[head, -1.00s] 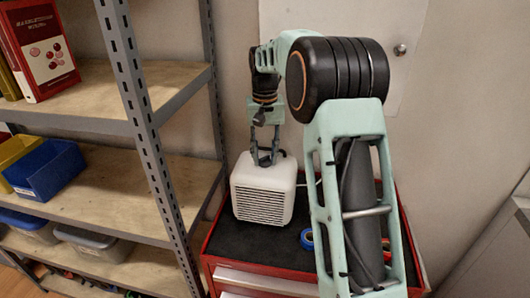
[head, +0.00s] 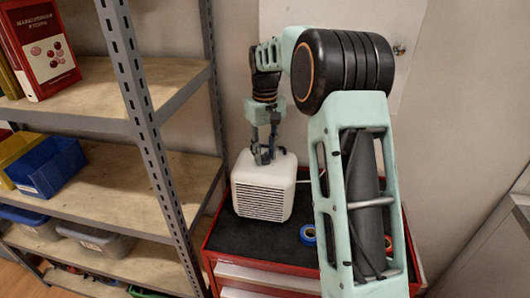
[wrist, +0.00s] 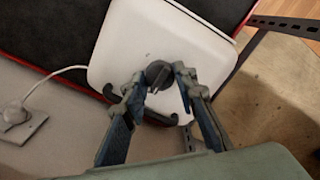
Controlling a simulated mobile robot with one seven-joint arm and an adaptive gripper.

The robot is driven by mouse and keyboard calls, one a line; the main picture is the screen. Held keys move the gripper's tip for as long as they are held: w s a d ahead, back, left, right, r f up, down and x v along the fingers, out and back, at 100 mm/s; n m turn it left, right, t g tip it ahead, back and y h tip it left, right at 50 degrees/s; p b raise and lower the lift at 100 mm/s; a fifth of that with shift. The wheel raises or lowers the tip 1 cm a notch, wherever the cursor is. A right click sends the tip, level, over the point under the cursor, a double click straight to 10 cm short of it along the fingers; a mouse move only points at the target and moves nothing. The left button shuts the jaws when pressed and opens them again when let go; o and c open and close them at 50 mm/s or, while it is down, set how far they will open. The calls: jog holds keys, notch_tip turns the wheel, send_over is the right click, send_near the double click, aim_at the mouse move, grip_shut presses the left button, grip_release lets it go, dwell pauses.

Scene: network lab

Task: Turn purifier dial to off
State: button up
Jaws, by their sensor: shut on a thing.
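The white air purifier (head: 264,188) stands on the dark top of a red tool cabinet, its slatted grille facing the camera. My gripper (head: 264,160) reaches down onto the purifier's top from above. In the wrist view, the dark dial (wrist: 158,74) sits on the purifier's white top (wrist: 125,35). My gripper's fingertips (wrist: 157,82) are closed around the dial, one on each side. A dark curved piece (wrist: 160,118) shows on the purifier near the fingers. The dial's markings cannot be read.
A metal shelf unit (head: 135,90) with bins stands close on the left. A blue tape roll (head: 308,234) lies on the cabinet top (head: 250,238). A white cord (wrist: 55,75) runs from the purifier to a wall outlet (wrist: 18,122).

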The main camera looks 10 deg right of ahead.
aim_at(265, 154)
jog(key=o, duration=1.2)
jog(key=shift+c, duration=0.2)
jog(key=shift+r, duration=0.1)
notch_tip(265, 154, up, 12)
